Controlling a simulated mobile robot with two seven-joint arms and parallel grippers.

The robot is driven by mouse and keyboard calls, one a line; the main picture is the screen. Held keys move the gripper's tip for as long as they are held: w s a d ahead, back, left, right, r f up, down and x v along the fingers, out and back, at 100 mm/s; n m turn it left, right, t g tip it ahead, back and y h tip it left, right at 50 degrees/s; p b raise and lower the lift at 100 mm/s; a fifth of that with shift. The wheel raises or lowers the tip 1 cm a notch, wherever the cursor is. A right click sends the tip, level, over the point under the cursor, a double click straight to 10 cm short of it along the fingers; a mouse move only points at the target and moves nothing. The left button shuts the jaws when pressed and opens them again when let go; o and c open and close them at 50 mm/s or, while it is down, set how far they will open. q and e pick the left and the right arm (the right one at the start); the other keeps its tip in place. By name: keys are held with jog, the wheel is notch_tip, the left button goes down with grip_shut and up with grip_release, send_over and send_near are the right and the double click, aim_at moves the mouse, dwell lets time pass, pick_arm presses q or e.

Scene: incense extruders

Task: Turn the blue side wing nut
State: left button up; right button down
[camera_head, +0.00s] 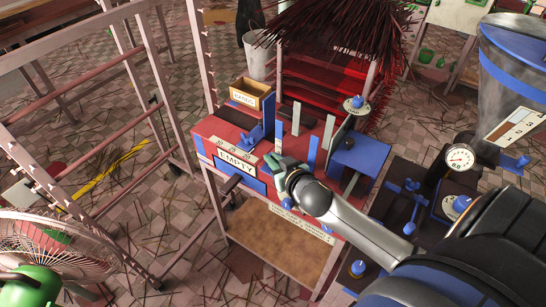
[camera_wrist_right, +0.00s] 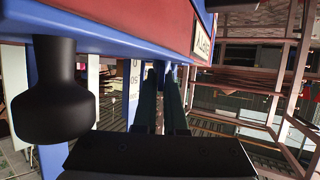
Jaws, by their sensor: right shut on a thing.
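My right gripper (camera_head: 276,163) reaches in from the lower right to the front edge of the red and blue bench (camera_head: 226,130), right of the EMPTY label (camera_head: 237,161). In the right wrist view its two dark fingers (camera_wrist_right: 166,72) run close together toward a narrow blue part under the red edge. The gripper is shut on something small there. It appears to be the blue side wing nut, but the fingers hide it, so its angle cannot be told. My left gripper is not in view.
A wooden box (camera_head: 251,95) stands on the bench's back left. A blue block (camera_head: 358,153) is to the right. A dark rounded black knob (camera_wrist_right: 52,97) hangs close left in the wrist view. A fan (camera_head: 45,245) stands at lower left. Incense sticks (camera_head: 335,25) fill the back.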

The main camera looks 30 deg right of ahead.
jog(key=c, duration=1)
grip_release()
jog(key=v, duration=1.2)
jog(key=shift+s+a+r, duration=0.1)
jog(key=shift+s, duration=0.1)
